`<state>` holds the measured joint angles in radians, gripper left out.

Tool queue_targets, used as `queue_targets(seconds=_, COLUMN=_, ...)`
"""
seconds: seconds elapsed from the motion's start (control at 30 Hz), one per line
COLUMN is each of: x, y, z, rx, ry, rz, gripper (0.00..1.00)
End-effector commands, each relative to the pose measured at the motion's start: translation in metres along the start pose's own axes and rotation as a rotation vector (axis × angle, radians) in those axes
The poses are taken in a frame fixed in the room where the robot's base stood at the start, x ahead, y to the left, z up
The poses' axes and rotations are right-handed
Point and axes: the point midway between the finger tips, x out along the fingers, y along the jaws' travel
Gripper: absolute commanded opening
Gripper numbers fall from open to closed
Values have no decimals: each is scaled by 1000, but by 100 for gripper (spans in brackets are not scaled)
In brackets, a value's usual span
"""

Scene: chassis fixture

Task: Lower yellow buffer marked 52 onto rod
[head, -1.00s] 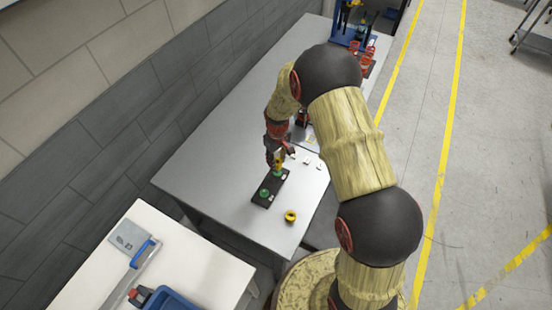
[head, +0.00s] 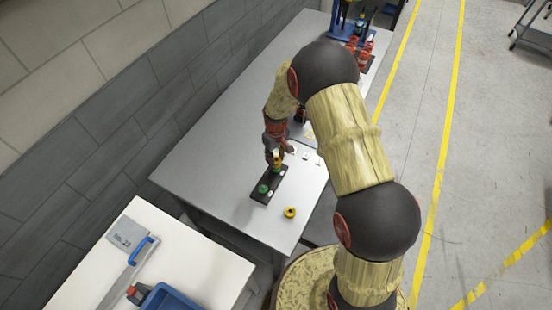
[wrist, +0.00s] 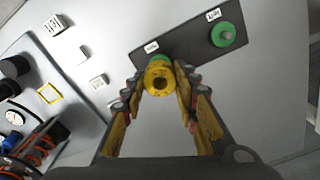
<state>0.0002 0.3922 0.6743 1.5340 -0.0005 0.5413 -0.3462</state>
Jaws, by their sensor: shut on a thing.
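My gripper (head: 275,160) is shut on a yellow buffer (wrist: 160,80), a ring with a dark centre hole. I cannot read a number on it. It is over one end of the black fixture plate (head: 260,196), in front of a green piece (wrist: 157,59) in the wrist view. The yellow ring hides most of that green piece and any rod there. I cannot tell whether the ring is around the rod or touching the green piece. A second green piece (wrist: 223,34) with a grey rod in its centre stands at the plate's other end.
Another yellow buffer (head: 290,212) lies on the grey table near its front edge. Small white blocks (wrist: 98,81) lie beside the plate. A black device with a gauge and red cables (wrist: 35,145) is at left in the wrist view. A blue bin (head: 170,298) stands on the nearer white table.

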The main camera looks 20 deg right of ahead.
Motion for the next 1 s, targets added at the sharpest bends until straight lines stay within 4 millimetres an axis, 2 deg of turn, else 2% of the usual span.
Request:
queue_targets(seconds=0.3, x=2, y=0, z=0, rx=0, ry=0, rz=0, gripper=6)
queue_targets(seconds=0.73, x=21, y=0, z=0, rx=0, ry=0, rz=0, gripper=6)
queue_targets(seconds=1.0, x=22, y=0, z=0, rx=0, ry=0, rz=0, gripper=6)
